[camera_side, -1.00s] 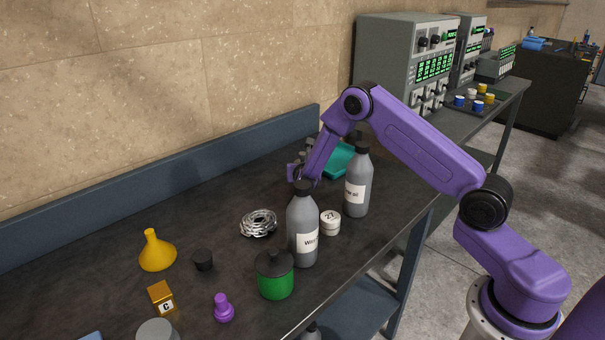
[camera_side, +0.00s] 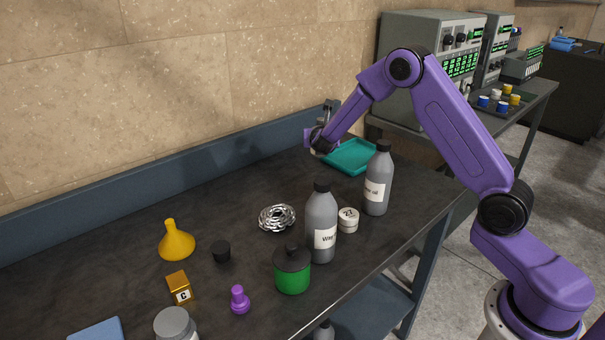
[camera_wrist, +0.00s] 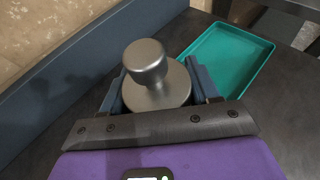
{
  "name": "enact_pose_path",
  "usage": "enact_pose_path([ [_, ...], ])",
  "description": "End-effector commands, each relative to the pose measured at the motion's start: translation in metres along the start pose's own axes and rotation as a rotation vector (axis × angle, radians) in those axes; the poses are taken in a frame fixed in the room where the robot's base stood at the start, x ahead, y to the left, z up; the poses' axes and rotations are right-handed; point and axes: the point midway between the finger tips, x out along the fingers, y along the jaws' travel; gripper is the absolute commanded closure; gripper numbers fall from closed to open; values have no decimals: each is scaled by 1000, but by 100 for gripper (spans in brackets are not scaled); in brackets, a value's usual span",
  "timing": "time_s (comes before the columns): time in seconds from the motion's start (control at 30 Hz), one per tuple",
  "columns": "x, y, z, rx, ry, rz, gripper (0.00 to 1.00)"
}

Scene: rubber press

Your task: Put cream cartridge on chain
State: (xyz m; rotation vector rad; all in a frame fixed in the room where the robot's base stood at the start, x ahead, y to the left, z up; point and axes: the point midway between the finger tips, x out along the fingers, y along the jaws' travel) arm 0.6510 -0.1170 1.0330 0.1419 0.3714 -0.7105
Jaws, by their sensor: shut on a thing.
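My gripper (camera_wrist: 158,92) is shut on a grey metal knobbed piece (camera_wrist: 148,56), with one blue-grey finger on each side of its round body. In the side view my gripper (camera_side: 321,138) is near the back ledge, left of the teal tray; the held piece is too small to make out there. The silver chain (camera_side: 277,217) lies coiled on the dark table with nothing on it. I cannot pick out a clearly cream cartridge; small white, blue and yellow cylinders (camera_side: 496,98) stand on a far tray.
The teal tray (camera_side: 352,156) is empty and also shows in the wrist view (camera_wrist: 226,62). Two grey bottles (camera_side: 321,225) (camera_side: 378,180), a white jar (camera_side: 348,220) and a green jar (camera_side: 292,272) stand right of the chain. A yellow funnel (camera_side: 176,242) and black cap (camera_side: 221,251) are left.

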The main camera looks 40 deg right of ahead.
Motion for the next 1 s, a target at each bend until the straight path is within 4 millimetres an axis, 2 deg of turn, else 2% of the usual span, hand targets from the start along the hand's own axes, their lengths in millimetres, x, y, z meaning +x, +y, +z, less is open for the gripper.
enact_pose_path([
  [0.17, -50, 47, -4, -3, -11, 28, 74],
  [0.3, -98, 79, -13, -5, -12, 38, 74],
  [0.4, -130, 96, -20, -8, -9, 42, 74],
  [0.53, -161, 110, -27, -14, -3, 44, 74],
  [0.7, -178, 116, -36, -21, 3, 42, 74],
  [1.0, -162, 116, -80, -24, 4, 40, 74],
])
